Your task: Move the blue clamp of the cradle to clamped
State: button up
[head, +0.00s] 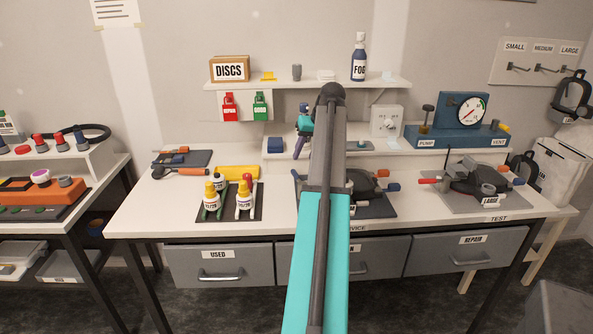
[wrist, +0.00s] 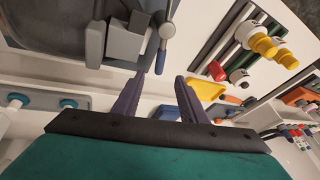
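My gripper (wrist: 160,84) is open, its two purple fingers apart with nothing between them. In the head view my gripper (head: 298,154) hangs above the back of the bench, left of my arm. In the wrist view a blue handle (wrist: 152,54) on a grey block lies just beyond the left finger; I cannot tell whether they touch. It looks like the blue clamp of the cradle. In the head view the middle cradle (head: 366,183) sits on a dark mat, partly hidden behind my arm, with a blue tip (head: 392,187) at its right. The clamp's position is unclear.
A second cradle (head: 474,181), labelled LARGE, stands on the TEST mat at right. Yellow-capped bottles (head: 244,197) stand at left. A raised shelf (head: 350,83) and a gauge unit (head: 462,114) are behind. The bench's front left (head: 150,215) is clear.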

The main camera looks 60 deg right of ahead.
aim_at(296, 172)
jog(key=p+x, duration=0.1)
jog(key=x, duration=0.8)
jog(key=shift+w+f+p, duration=0.15)
jog(key=shift+f+p, duration=0.15)
jog(key=shift+f, duration=0.05)
grip_shut()
